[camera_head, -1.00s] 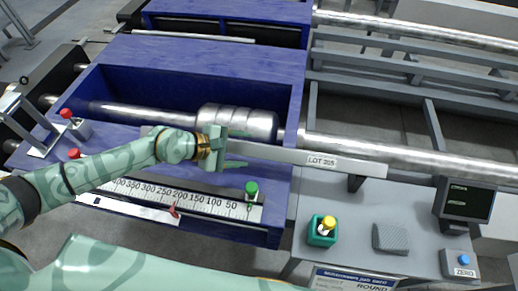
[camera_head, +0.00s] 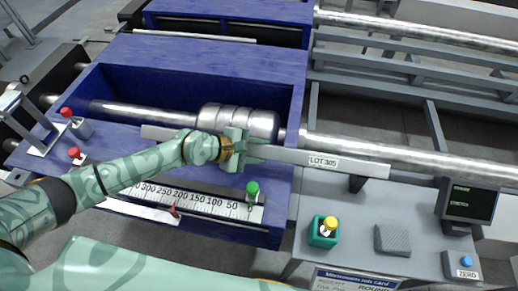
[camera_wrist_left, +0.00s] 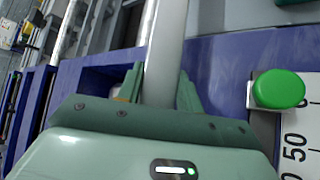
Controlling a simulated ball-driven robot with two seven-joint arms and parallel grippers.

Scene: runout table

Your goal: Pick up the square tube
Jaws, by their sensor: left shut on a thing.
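The square tube (camera_head: 290,155) is a long grey bar with a "LOT 305" label. It lies across the front of the blue machine, its right end reaching over the grey side table. My left gripper (camera_head: 254,150) is shut on the tube near its middle. In the left wrist view the tube (camera_wrist_left: 164,70) runs away between the two green fingers of the left gripper (camera_wrist_left: 160,88). Part of the tube behind the gripper and wrist is hidden. My right gripper is not in view.
A scale (camera_head: 185,197) with a green knob (camera_head: 252,188) lies in front of the tube. A roller (camera_head: 238,121) sits in the blue trough behind.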

